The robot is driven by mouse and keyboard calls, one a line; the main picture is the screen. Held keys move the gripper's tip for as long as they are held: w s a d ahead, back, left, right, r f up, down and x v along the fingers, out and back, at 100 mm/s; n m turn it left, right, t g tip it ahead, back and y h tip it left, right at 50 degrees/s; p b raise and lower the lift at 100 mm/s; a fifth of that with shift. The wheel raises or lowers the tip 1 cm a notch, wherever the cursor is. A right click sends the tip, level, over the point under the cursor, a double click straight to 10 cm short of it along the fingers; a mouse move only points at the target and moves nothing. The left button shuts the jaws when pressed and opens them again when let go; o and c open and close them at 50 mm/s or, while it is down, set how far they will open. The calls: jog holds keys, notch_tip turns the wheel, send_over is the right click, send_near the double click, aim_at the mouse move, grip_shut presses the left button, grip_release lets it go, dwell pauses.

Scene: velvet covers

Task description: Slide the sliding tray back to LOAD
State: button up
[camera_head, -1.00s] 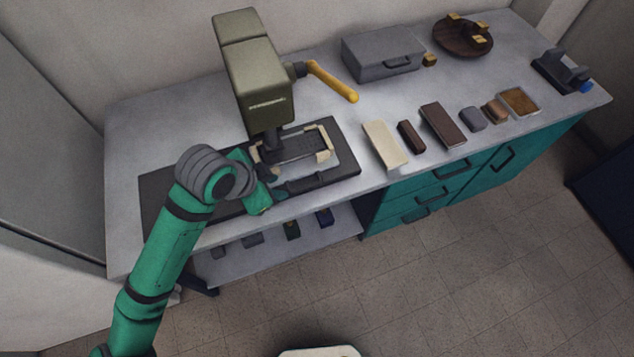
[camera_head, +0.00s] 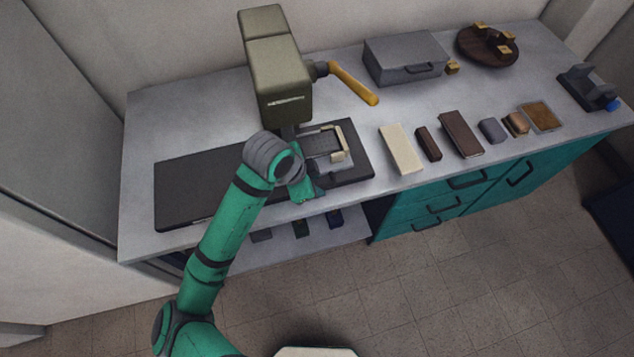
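The sliding tray (camera_head: 346,144), dark with cream corner pieces, sits toward the right end of the long dark base plate (camera_head: 200,190), under the olive press head (camera_head: 280,75). My gripper (camera_head: 307,193) is low at the front edge of the base plate, just in front of the tray. The dark handle bar at the tray's front is mostly hidden behind my gripper. The fingers are too small and dark to show whether they are open or hold the handle. No LOAD marking is readable.
A yellow lever (camera_head: 352,84) sticks out right of the press. A grey case (camera_head: 405,58), a round brown stand (camera_head: 487,47) and a row of covered blocks, including a cream one (camera_head: 401,149), lie to the right. Teal drawers (camera_head: 440,205) are below. The plate's left part is clear.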

jog(key=shift+x, duration=0.75)
jog(key=shift+c, duration=0.3)
grip_shut()
jog(key=shift+a, duration=0.2)
